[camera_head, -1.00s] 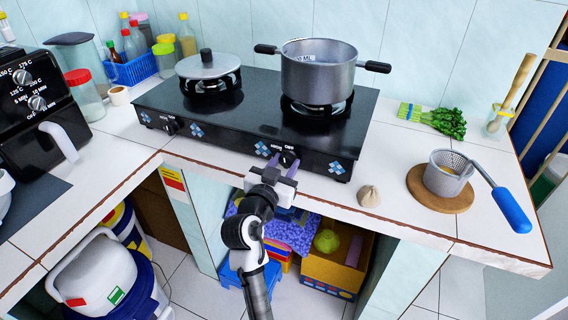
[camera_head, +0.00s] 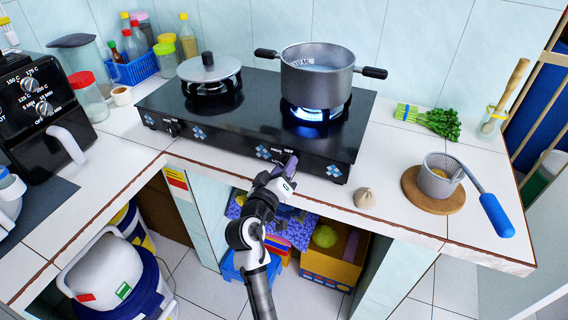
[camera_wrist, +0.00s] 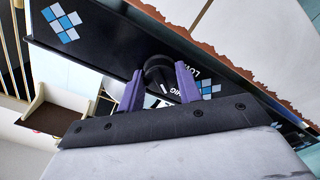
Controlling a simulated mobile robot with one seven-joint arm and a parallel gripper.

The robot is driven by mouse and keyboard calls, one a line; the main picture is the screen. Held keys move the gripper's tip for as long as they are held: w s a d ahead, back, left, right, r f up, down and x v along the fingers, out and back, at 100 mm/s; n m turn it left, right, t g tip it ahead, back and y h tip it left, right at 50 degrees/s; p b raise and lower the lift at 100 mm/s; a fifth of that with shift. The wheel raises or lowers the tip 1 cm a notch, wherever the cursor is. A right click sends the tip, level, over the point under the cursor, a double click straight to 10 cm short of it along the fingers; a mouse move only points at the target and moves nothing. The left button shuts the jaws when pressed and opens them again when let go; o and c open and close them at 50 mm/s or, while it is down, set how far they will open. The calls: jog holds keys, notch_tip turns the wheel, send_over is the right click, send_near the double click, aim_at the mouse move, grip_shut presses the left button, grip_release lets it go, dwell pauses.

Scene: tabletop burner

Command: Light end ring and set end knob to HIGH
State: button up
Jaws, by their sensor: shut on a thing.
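The black two-burner stove (camera_head: 245,125) stands on the tiled counter. Its right-hand ring (camera_head: 312,112) burns with a blue flame under a grey pot (camera_head: 317,80). In the wrist view, my gripper's purple fingers (camera_wrist: 160,88) are shut on the black knob (camera_wrist: 157,68), one on each side. Printed words beside the knob are partly hidden by the fingers. The left knob (camera_head: 174,129) is free.
A garlic bulb (camera_head: 365,197) lies on the counter just right of my gripper. A strainer with a blue handle (camera_head: 438,176) rests on a round wooden board (camera_head: 432,202). Green vegetables (camera_head: 430,120) lie behind. The counter's front edge runs under my arm.

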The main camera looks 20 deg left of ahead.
jog(key=shift+n, duration=0.6)
jog(key=o, duration=1)
jog(key=shift+s, duration=0.1)
jog(key=s+b, duration=0.1)
jog(key=s, duration=0.6)
jog(key=s+b, duration=0.2)
jog(key=s, duration=0.4)
jog(key=shift+s+a, duration=0.2)
jog(key=shift+s, duration=0.15)
